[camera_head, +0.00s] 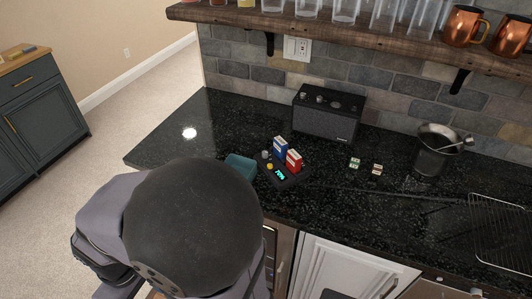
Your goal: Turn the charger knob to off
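The charger (291,180) is a small black unit on the dark counter, with a lit cyan display (280,174) that seems to read about 70%. My arm fills the lower left, in front of the counter.
A teal box-like thing (240,165) sits just left of the charger, partly behind my arm. A black speaker (327,113) stands behind. Small blocks (355,163) lie to the right, then a dark pot (438,155) and wire rack (503,240). The counter's far left is clear.

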